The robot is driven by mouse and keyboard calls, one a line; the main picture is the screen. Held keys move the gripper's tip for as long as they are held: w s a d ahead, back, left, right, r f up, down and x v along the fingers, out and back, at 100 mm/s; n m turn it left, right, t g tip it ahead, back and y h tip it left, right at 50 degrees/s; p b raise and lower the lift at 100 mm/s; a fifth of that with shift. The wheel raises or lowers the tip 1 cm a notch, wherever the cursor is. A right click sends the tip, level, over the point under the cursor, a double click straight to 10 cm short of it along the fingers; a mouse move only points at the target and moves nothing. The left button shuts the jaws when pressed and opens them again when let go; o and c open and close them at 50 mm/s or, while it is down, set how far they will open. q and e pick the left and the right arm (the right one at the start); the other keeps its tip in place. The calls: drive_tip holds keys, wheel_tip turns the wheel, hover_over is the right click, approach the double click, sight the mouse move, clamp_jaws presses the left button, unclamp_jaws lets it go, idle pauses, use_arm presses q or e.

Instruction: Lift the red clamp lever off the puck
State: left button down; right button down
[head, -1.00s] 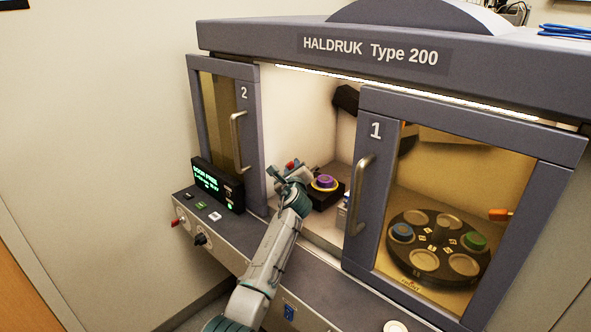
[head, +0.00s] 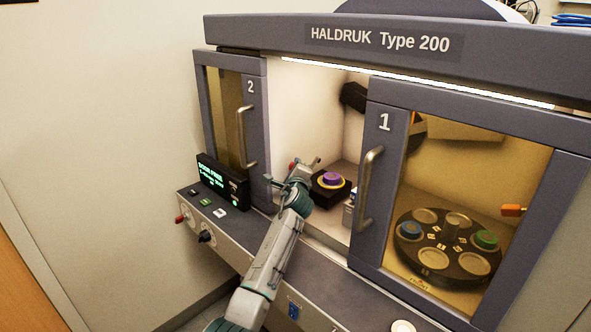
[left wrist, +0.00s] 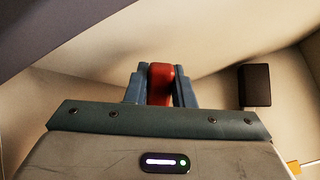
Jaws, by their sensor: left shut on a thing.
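My left gripper (head: 303,172) reaches in through the gap between the two doors. In the left wrist view its fingers (left wrist: 160,84) are shut on the red clamp lever (left wrist: 161,80). A little red of the lever also shows beside the gripper in the head view (head: 291,166). The purple puck (head: 332,178) sits on a yellow ring on a black block, just right of the gripper. The lever looks raised and clear of the puck's top, though the gripper hides much of it. My right gripper is not in view.
Door 2 (head: 256,130) is at the left of the gap, door 1 (head: 384,190) at the right with its bar handle. Behind door 1 is a round carousel (head: 450,250) with a blue and a green puck. A display box (head: 222,181) stands on the front ledge.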

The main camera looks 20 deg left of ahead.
use_arm(q)
drive_tip(key=shift+f, duration=0.1)
drive_tip(key=c, duration=1.2)
unclamp_jaws()
drive_tip(key=shift+c, duration=0.2)
drive_tip(key=shift+s, duration=0.15)
drive_tip(key=v, duration=1)
drive_tip(key=shift+s+d+b, duration=0.15)
drive_tip(key=shift+s+b, duration=0.1)
drive_tip(key=shift+b, duration=0.15)
